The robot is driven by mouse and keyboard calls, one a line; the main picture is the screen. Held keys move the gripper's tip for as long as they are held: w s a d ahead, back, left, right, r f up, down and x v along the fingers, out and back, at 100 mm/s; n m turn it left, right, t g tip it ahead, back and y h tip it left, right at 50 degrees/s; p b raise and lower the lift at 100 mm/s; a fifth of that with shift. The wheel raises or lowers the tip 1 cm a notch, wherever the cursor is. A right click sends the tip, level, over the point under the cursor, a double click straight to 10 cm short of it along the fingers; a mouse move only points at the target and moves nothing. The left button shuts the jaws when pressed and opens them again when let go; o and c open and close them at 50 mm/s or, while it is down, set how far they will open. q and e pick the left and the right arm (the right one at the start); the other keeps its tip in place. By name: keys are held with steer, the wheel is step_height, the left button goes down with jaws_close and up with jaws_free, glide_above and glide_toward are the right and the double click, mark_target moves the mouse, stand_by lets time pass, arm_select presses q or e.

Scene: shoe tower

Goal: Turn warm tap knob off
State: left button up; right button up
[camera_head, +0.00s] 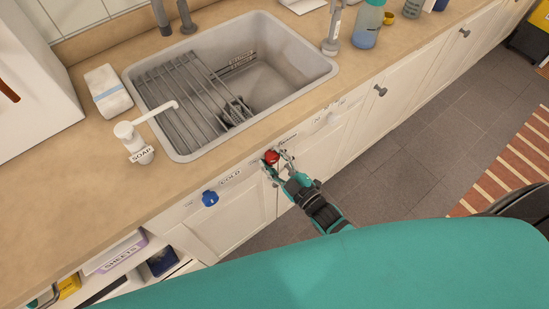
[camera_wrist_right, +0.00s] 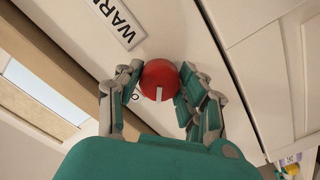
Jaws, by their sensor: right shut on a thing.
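The red warm tap knob (camera_head: 271,157) sits on the front panel of the counter below the sink. My right gripper (camera_head: 275,159) is at the knob with its fingers on both sides. In the right wrist view the red knob (camera_wrist_right: 159,80) is between the fingers of my right gripper (camera_wrist_right: 157,88), which is shut on it. A white mark shows on the knob's face, and a label reading "WARM" (camera_wrist_right: 119,20) is beside it. My left gripper is not in view.
A blue knob (camera_head: 210,198) labelled "COLD" is to the left on the same panel. The sink (camera_head: 297,55) holds a wire rack. A white soap dispenser (camera_head: 136,145) stands on the counter. Cabinet doors (camera_head: 238,226) lie below the knobs.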

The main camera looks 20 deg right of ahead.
steer(key=m, duration=0.4)
steer(key=shift+m+p, duration=0.3)
steer(key=shift+p, duration=0.1)
steer(key=m, duration=0.5)
steer(key=shift+m, duration=0.3)
steer(key=o, duration=1.2)
steer(key=v, duration=1.2)
